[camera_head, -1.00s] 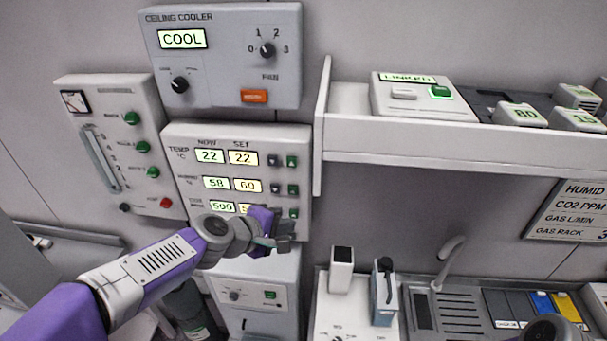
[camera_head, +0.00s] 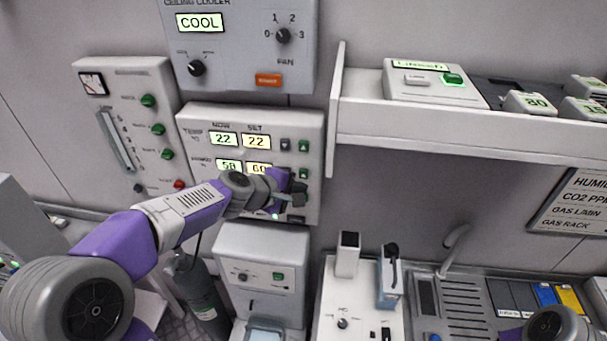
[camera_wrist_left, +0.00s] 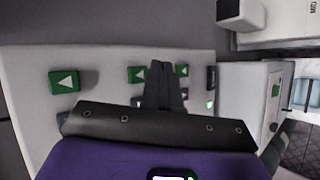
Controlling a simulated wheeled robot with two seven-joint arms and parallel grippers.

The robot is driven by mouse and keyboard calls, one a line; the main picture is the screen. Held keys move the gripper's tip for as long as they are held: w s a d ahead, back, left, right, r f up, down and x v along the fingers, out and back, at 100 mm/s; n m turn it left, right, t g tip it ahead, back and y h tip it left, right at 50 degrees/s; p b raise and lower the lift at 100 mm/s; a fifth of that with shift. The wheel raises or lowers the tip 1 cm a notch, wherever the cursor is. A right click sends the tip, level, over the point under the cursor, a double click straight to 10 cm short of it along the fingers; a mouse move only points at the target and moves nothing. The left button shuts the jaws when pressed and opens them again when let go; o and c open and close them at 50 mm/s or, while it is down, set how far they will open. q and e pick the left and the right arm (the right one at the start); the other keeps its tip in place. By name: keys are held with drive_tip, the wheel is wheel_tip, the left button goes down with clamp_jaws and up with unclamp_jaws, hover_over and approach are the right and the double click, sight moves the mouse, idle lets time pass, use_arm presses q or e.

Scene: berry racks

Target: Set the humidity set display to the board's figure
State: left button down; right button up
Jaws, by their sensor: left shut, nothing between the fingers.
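The white control panel (camera_head: 315,150) hangs on the wall with NOW and SET columns. Its humidity row reads 58 under NOW (camera_head: 229,166), and its humidity set display (camera_head: 258,169) reads about 60, its lower part hidden by my arm. A green button (camera_head: 303,173) shows at the right of that row. My left gripper (camera_head: 298,193) is shut and empty, in front of the panel just below this row. In the left wrist view its closed fingers (camera_wrist_left: 163,85) overlap the panel among green arrow buttons (camera_wrist_left: 137,74); I cannot tell whether they touch. My right gripper is not seen.
The board (camera_head: 580,208) at right names HUMID and CO2 PPM, but its figures are cut off. A ceiling cooler box (camera_head: 240,60) is above the panel, a gauge box (camera_head: 125,120) left of it. A white shelf (camera_head: 430,135) juts out at right. A dispenser (camera_head: 258,255) stands below.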

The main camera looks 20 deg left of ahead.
use_arm(q)
drive_tip(key=shift+w+a, duration=0.15)
drive_tip(key=shift+w, duration=0.55)
drive_tip(key=shift+w, duration=0.1)
idle(1.5)
drive_tip(key=shift+w+a, duration=0.1)
drive_tip(key=shift+w, duration=0.2)
drive_tip(key=shift+w+a, duration=0.15)
drive_tip(key=shift+w, duration=0.3)
idle(0.7)
idle(0.3)
drive_tip(key=shift+s+d, duration=0.25)
drive_tip(key=shift+s, duration=0.65)
drive_tip(key=shift+s+d+b, duration=0.15)
drive_tip(key=shift+s+d, duration=0.05)
drive_tip(key=shift+s, duration=0.6)
drive_tip(key=shift+s+d+b, duration=0.15)
drive_tip(key=shift+s+d, duration=0.05)
drive_tip(key=shift+s, duration=0.6)
drive_tip(key=shift+s+d+b, duration=0.15)
drive_tip(key=shift+s+d, duration=0.05)
drive_tip(key=shift+s, duration=0.6)
